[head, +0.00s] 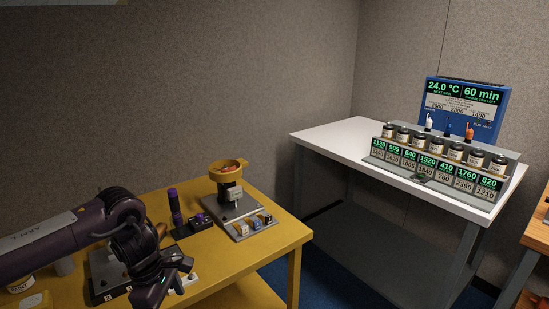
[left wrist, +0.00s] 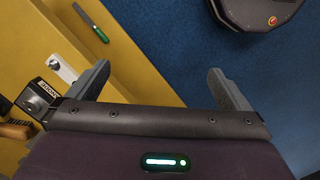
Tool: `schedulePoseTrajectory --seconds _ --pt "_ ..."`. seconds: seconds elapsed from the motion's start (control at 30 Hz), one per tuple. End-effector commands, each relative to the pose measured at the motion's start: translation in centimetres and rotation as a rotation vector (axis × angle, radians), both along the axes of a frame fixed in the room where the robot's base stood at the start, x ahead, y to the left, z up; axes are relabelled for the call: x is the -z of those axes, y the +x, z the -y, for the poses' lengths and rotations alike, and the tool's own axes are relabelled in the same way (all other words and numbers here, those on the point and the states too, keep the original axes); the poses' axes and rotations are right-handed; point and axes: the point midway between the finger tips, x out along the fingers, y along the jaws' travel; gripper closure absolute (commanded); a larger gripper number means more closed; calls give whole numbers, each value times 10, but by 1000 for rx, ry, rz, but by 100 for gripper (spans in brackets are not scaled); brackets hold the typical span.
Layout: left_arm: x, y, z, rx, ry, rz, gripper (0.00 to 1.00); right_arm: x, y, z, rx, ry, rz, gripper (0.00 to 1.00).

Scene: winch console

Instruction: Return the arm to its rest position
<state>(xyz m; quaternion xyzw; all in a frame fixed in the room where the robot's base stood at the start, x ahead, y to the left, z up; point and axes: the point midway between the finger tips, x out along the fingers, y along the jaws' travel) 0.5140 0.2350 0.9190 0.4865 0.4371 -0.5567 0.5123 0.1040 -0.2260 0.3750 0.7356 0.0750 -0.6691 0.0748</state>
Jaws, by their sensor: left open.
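My left arm comes in from the left in the head view, dark purple, and is bent at the wrist. Its gripper (head: 172,282) points down near the front edge of the yellow table (head: 285,232). In the left wrist view the two grey fingers of the left gripper (left wrist: 160,86) stand wide apart with nothing between them. One finger shows over the yellow table top, the other over the blue floor. My right gripper is in neither view.
The yellow table holds a grey stand with a yellow bowl (head: 228,168), an upright purple handle (head: 174,205) and, in the wrist view, a green-handled tool (left wrist: 90,21). A white table (head: 328,133) with jars and displays stands at right. Blue floor (left wrist: 175,60) lies beside the yellow table.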

Motion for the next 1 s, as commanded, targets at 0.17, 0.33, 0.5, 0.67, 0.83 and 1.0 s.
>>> schedulePoseTrajectory --seconds 0.17,0.33,0.5,0.67,0.83,1.0 --pt "14 10 21 -105 -60 -1 0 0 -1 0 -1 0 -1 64" --pt "32 22 48 -252 -143 -13 0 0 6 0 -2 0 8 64" --pt "57 36 84 -478 -265 -54 0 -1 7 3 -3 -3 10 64" --pt "94 51 125 -817 -426 -154 0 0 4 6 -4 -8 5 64" --pt "160 62 160 -1414 -634 -393 0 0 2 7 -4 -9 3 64" --pt "255 44 153 -2117 -753 -697 0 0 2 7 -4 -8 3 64"
